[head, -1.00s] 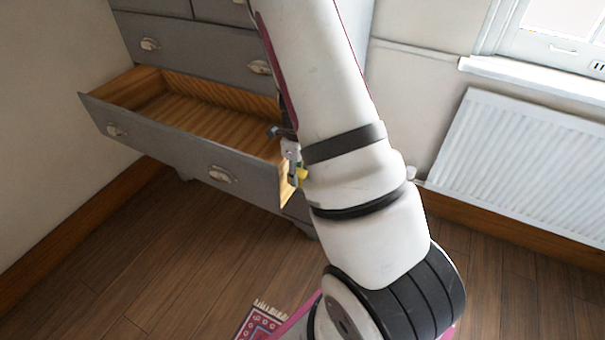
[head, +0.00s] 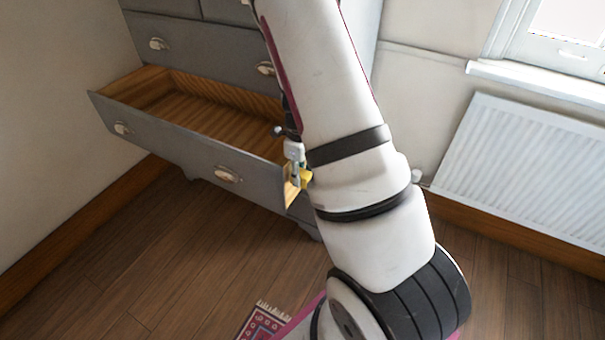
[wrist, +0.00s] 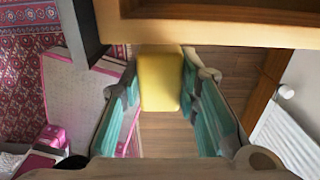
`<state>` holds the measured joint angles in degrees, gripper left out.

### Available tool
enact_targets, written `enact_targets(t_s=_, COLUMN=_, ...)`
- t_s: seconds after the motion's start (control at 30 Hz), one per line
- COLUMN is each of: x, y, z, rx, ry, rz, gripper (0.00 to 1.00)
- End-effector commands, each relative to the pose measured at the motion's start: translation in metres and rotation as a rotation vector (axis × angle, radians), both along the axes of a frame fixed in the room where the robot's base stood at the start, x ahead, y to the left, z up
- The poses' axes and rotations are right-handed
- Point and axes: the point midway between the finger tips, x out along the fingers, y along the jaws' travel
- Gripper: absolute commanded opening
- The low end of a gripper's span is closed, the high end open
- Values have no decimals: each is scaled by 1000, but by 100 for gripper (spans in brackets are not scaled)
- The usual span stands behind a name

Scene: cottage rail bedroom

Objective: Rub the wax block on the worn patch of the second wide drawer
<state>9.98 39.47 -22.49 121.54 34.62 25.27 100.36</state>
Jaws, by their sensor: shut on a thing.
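The yellow wax block (head: 306,179) is held in my gripper (head: 300,170), just outside the right side of the open wide drawer (head: 160,137), near its front corner. In the wrist view the wax block (wrist: 160,84) sits between the two teal-padded fingers. A pale wood area (head: 290,194) shows on the drawer's right side by the front; I cannot tell whether it is the worn patch. The drawer's wooden side (wrist: 215,30) crosses the top of the wrist view. Whether the block touches it is unclear. My arm hides part of the drawer's right side.
The grey dresser (head: 200,43) stands against the wall, with shut drawers above the open one. A radiator (head: 530,165) and window sill (head: 540,82) are at the right. A patterned rug (head: 262,323) lies in front. The wooden floor (head: 150,255) before the dresser is clear.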

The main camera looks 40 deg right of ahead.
Motion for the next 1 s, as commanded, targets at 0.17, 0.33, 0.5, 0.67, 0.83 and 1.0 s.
enact_targets(t_s=0.17, x=3, y=1, z=0, rx=0, ry=0, rz=0, gripper=7)
enact_targets(t_s=0.33, x=6, y=2, z=0, rx=0, ry=-1, rz=-1, gripper=7)
enact_targets(t_s=0.5, x=9, y=3, z=0, rx=0, ry=-1, rz=0, gripper=7)
enact_targets(t_s=0.67, x=12, y=4, z=0, rx=-1, ry=-1, rz=0, gripper=7)
enact_targets(t_s=0.83, x=12, y=2, z=0, rx=-1, ry=-1, rz=-1, gripper=7)
enact_targets(t_s=1.0, x=15, y=-6, z=0, rx=-1, ry=-1, rz=-2, gripper=7)
